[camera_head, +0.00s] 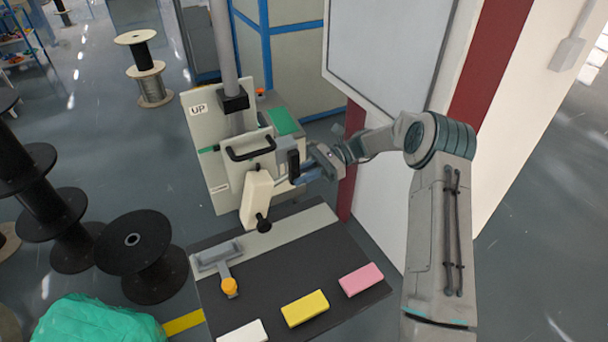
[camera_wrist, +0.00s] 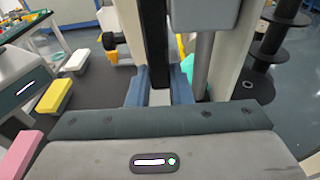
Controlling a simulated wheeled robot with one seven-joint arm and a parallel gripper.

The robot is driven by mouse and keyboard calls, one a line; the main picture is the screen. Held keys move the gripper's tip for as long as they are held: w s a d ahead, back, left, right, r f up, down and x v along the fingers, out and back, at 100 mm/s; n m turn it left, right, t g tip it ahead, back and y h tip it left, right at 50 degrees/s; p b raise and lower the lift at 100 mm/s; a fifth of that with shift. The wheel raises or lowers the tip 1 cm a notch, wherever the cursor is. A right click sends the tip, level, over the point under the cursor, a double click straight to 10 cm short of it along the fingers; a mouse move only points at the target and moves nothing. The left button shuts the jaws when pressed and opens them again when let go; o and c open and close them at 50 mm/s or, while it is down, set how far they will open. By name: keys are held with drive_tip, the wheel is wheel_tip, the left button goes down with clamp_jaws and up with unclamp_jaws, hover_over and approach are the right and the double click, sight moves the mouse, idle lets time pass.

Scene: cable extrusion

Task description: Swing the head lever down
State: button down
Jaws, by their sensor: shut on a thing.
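The machine head with its black loop handle (camera_head: 250,148) sits on a grey post (camera_head: 225,55) beside a plate marked UP. The head lever's black grip (camera_head: 293,162) stands upright at the right of the head. My gripper (camera_head: 284,173) reaches in from the right and is shut on this grip. In the wrist view, the blue fingers of my gripper (camera_wrist: 160,88) sit on both sides of the dark lever (camera_wrist: 155,40). The fingers' contact is partly hidden by the lever. A cream arm with a black knob (camera_head: 257,197) hangs tilted below the head.
A dark-topped table (camera_head: 260,275) stands in front, with a grey tool with an orange end (camera_head: 226,268), a yellow block (camera_head: 305,308), a pink block (camera_head: 361,279) and a white block (camera_head: 244,332). Black spools (camera_head: 142,255) stand at left. A white wall panel (camera_head: 385,45) is close behind my arm.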

drive_tip(key=shift+a+r, duration=0.1)
drive_tip(key=shift+a, duration=0.05)
drive_tip(key=c, duration=1.3)
unclamp_jaws()
drive_tip(key=shift+a, duration=0.1)
drive_tip(key=b+v, duration=0.3)
drive_tip(key=v, duration=0.9)
drive_tip(key=shift+f, duration=0.2)
